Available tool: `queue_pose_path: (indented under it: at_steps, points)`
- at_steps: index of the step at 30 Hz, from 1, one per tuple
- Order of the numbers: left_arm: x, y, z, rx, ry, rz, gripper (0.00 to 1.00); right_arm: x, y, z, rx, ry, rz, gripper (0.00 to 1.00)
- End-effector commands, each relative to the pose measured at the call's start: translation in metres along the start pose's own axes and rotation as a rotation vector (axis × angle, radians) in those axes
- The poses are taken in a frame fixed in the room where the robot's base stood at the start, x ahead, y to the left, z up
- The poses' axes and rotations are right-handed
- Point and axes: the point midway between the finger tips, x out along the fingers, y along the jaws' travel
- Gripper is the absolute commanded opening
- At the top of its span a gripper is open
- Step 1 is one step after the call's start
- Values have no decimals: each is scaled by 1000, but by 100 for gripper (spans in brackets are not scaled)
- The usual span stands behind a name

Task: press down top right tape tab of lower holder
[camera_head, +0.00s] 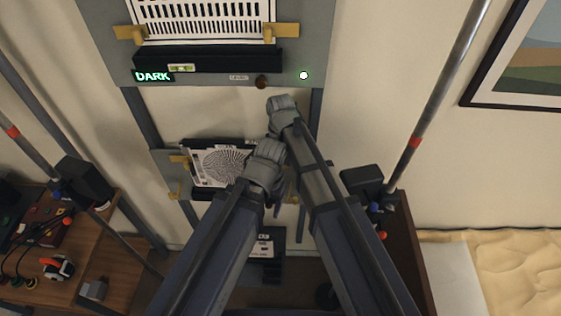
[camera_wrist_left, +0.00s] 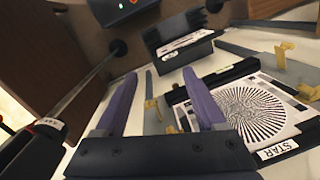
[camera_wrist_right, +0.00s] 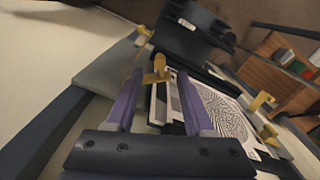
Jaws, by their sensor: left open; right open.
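The lower holder (camera_head: 162,163) is a grey panel with a white card (camera_head: 205,180) bearing a round starburst pattern, labelled STAR in the left wrist view. Yellow tape tabs sit at its sides; the top left tab (camera_head: 179,160) shows in the head view. The top right corner is hidden there by my grippers. In the right wrist view, my right gripper (camera_wrist_right: 158,88) is open, with the top right tab (camera_wrist_right: 157,72) appearing between its fingers, sticking up; contact cannot be told. My left gripper (camera_wrist_left: 160,95) is open and empty, close over the holder's right side.
The upper holder (camera_head: 318,45) has a display reading DARK and a lit green-white lamp (camera_head: 304,75). A dark box (camera_head: 270,270) hangs below the lower holder. A wooden bench (camera_head: 120,215) with tools stands left, and a slanted pole (camera_head: 440,90) stands right. My forearms lie close together.

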Motion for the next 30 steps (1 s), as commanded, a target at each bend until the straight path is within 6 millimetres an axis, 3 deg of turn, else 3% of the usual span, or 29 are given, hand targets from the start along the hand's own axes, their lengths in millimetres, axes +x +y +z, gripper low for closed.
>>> queue_pose_path:
  at_steps: [1, 5, 14, 17, 20, 25, 30]
  points:
    - [-14, -1, 1, 1, -1, 0, 72, -14, 0, 0, 0, 0, 0, 53]
    - [-23, -2, 2, 2, -1, 0, 72, -23, 0, 0, 0, 0, 0, 53]
    - [-24, -2, 2, 3, -1, 0, 72, -24, 0, 0, 0, 0, 0, 53]
    - [-22, -2, 2, 3, -1, 0, 65, -22, 0, 1, 0, 0, 0, 53]
    - [-7, -1, 1, 5, -3, 0, 53, -7, 2, 14, 3, -1, 5, 53]
    - [39, 2, 0, 15, -9, -2, 34, 40, 9, 60, 13, -4, 26, 53]
    - [65, 4, -1, 20, -11, -3, 15, 66, 14, 92, 21, -10, 43, 53]
